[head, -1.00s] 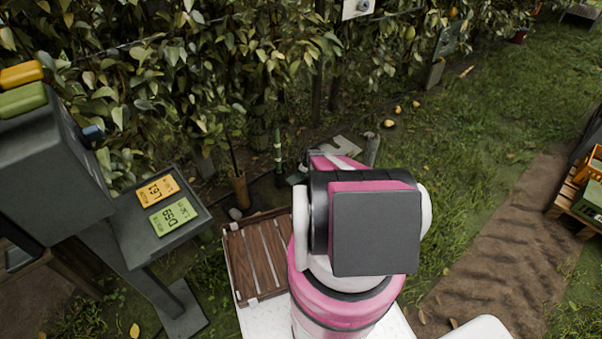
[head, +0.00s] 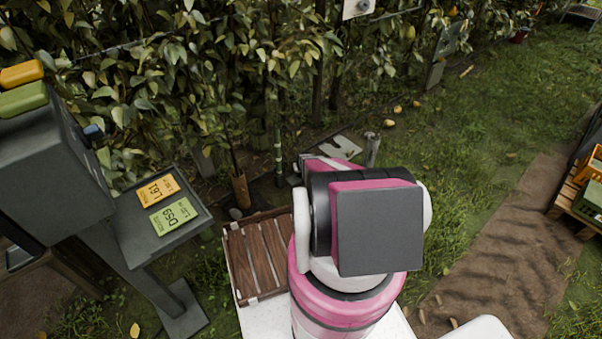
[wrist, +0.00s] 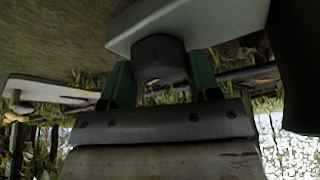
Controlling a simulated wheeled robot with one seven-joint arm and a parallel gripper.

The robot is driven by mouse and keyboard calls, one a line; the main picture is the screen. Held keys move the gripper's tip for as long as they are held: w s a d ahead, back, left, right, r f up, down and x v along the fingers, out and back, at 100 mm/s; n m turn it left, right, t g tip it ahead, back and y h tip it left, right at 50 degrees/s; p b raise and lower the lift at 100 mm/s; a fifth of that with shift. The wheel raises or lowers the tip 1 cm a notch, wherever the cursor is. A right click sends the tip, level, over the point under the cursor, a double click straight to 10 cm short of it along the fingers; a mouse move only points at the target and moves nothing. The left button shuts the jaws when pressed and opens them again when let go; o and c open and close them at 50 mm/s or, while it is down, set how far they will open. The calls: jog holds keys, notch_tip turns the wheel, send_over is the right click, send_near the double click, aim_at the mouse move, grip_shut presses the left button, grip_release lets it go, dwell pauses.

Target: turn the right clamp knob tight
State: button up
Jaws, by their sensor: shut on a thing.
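A dark, blocky clamp knob (wrist: 159,58) sits under a pale grey bar (wrist: 185,22) in the wrist view. My gripper (wrist: 161,80) has a green finger on each side of the knob and is shut on it. Its contact faces are partly in shadow. In the head view my own arm hides the gripper and the knob. I cannot tell from the picture how tight the knob is.
A light notched plate (head: 341,147) lies on the ground beyond my arm, next to a short grey post (head: 372,149). A brown slatted crate (head: 258,257) is left of my arm.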

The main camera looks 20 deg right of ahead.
jog(key=shift+m+g+h, duration=0.3)
jog(key=shift+m+h, duration=0.4)
jog(key=shift+m, duration=1.2)
jog(key=o, duration=0.9)
jog(key=v, duration=1)
jog(key=shift+a+r, duration=0.2)
jog(key=shift+r, duration=0.15)
jog(key=shift+s, duration=0.2)
jog(key=s+a+r+n+g, duration=0.1)
jog(key=s+a+r, duration=0.6)
jog(key=s+r, duration=0.3)
jog(key=s+a+r+n+g+y, duration=0.1)
jog(key=s+a+r, duration=0.6)
jog(key=r, duration=1)
jog(key=s+a+r+n+g, duration=0.2)
jog(key=s+a+r, duration=0.5)
jog(key=s+r, duration=0.6)
jog(key=shift+r+n+y, duration=0.4)
jog(key=shift+r, duration=0.05)
